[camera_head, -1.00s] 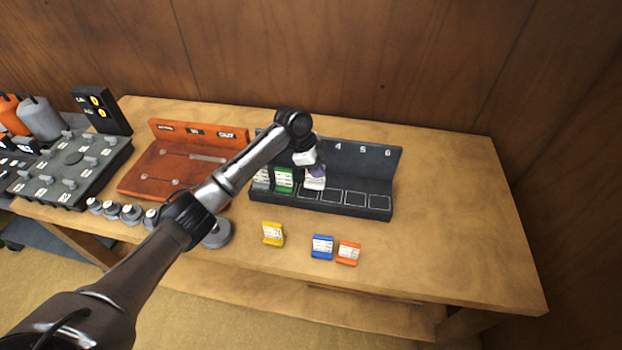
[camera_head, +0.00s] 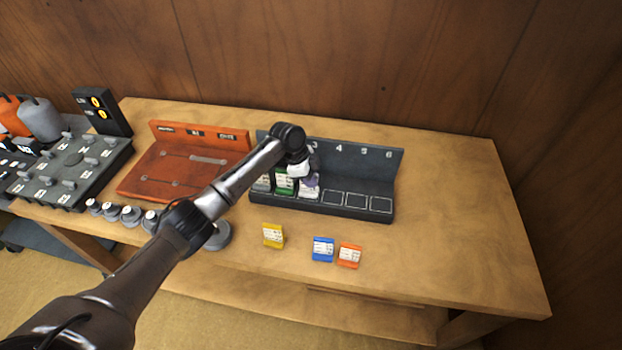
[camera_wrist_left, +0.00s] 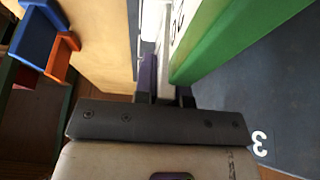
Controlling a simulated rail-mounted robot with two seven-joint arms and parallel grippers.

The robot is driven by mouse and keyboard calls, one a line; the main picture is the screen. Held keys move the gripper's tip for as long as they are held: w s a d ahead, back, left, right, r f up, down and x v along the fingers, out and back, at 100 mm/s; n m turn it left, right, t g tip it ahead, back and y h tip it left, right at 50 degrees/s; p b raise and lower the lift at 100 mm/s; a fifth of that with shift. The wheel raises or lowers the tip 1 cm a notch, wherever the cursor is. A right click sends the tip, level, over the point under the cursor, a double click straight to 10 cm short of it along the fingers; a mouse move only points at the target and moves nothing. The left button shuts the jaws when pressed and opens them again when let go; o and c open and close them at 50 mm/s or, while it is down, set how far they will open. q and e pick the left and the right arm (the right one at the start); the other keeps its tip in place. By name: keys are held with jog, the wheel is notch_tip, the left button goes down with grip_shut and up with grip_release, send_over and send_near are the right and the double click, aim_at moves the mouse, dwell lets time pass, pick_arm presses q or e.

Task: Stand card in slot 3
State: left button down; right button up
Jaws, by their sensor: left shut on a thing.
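My left gripper (camera_head: 308,178) is shut on a purple card with a white face (camera_head: 309,190). In the left wrist view the purple card (camera_wrist_left: 147,75) shows edge-on between the fingers. It is over slot 3 of the dark numbered rack (camera_head: 372,167), close beside the green card (camera_head: 284,182). The head view does not settle whether its lower edge touches the slot floor. The number 3 shows on the rack back in the left wrist view. The green card (camera_wrist_left: 240,35) fills much of that view's upper right. My right gripper is not in view.
A pale card (camera_head: 261,183) stands at the rack's left end. Slots 4 to 6 are empty. Yellow (camera_head: 273,235), blue (camera_head: 323,249) and orange (camera_head: 349,255) cards sit on the table in front. An orange-red tray (camera_head: 140,180) lies left; the table's right side is clear.

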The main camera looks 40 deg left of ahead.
pick_arm(q)
jog(key=shift+f, duration=0.15)
jog(key=c, duration=1.2)
grip_release()
jog(key=p+v, duration=0.1)
jog(key=v, duration=1.1)
jog(key=shift+a, duration=0.1)
